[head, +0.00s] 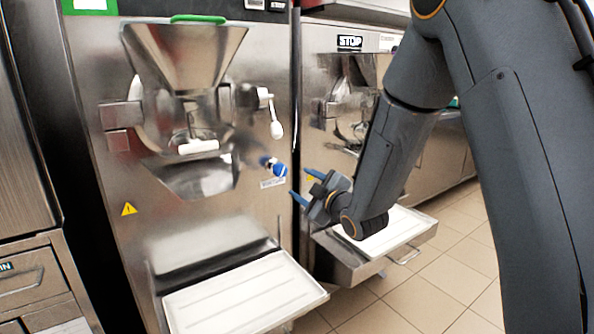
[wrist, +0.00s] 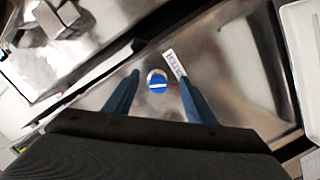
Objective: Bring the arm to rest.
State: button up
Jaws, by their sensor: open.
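My arm reaches in from the right in the head view, its dark grey links bent downward. My gripper (head: 301,186) is open and empty, with its two blue fingers spread apart. It points at the front of the left batch freezer (head: 100,165), just right of a blue knob (head: 279,169). In the wrist view my gripper (wrist: 156,90) shows both fingers, and the blue knob (wrist: 157,82) with its white line appears between the fingertips. The fingers look apart from the knob, with a gap on each side.
A white tray (head: 245,296) sits on the left freezer's shelf, below my gripper. Another white tray (head: 393,232) lies in front of the right freezer, behind my forearm. A white lever (head: 275,128) hangs above the knob. Tiled floor (head: 432,292) is open at the lower right.

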jog(key=s+d+f+m+g+h+p, duration=0.35)
jog(key=s+d+m+g, duration=0.35)
jog(key=s, duration=0.5)
jog(key=s+d+f+m+g+h+p, duration=0.25)
jog(key=s+d+m+h, duration=0.2)
jog(key=s+d, duration=0.65)
jog(key=s+r+m+g, duration=0.2)
jog(key=s+m+g, duration=0.2)
jog(key=s, duration=1.2)
jog(key=shift+g+p, duration=0.45)
jog(key=shift+g, duration=0.2)
jog(key=shift+w+r, duration=0.1)
jog(key=shift+w, duration=0.05)
dwell(3.3)
